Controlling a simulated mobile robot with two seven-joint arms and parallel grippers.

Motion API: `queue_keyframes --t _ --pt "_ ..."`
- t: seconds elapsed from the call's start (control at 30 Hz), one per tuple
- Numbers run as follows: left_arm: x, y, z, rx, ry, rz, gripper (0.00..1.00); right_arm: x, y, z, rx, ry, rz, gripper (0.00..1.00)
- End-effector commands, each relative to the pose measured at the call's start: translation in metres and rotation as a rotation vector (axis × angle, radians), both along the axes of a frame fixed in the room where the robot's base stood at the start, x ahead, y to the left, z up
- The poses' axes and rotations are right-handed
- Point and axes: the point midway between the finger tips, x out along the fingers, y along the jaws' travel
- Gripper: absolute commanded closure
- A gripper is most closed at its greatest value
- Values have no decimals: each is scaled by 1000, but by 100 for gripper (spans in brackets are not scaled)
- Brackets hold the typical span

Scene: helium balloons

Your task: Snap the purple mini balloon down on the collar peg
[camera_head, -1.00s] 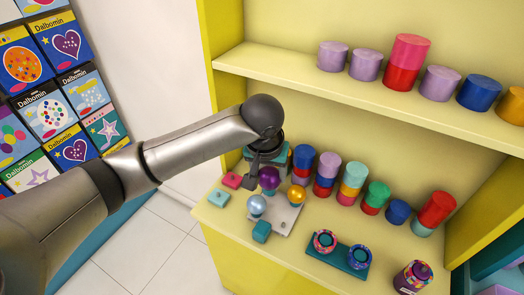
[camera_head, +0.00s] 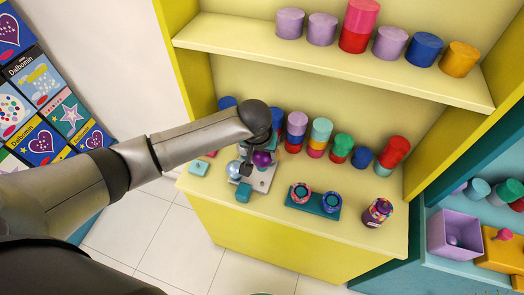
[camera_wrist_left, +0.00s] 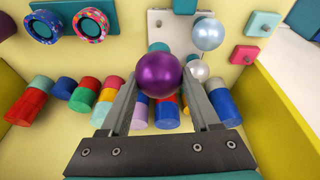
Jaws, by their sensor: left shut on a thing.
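The purple mini balloon (camera_wrist_left: 158,75) is a shiny dark ball between the two fingers of my left gripper (camera_wrist_left: 159,90) in the left wrist view. In the head view the purple ball (camera_head: 262,159) shows beside my left gripper (camera_head: 249,160), low over the pale base plate (camera_head: 263,182). The plate (camera_wrist_left: 176,28) also shows beyond the ball in the wrist view. I cannot make out the collar peg; the ball and gripper cover that area. A pearly blue balloon (camera_wrist_left: 208,33) and a white one (camera_wrist_left: 198,70) are near the plate. My right gripper is out of view.
Several coloured cylinders (camera_head: 297,123) line the counter's back, under a shelf (camera_head: 330,67). A teal tray (camera_head: 313,203) with two patterned rings and a patterned jar (camera_head: 377,212) stand to the right. A teal block (camera_head: 243,192) is at the plate's front.

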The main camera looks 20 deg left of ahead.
Motion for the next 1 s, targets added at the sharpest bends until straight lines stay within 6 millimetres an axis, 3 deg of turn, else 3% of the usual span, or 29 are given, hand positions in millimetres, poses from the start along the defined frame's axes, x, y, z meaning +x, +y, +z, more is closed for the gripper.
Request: queue_keyframes --t 0.17,0.7,1.0 --pt "-1 0 3 -5 2 23 100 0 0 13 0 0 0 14" --pt "-1 0 -56 -5 2 23 100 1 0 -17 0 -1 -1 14" --pt "0 0 -75 -4 0 21 100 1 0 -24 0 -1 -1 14"
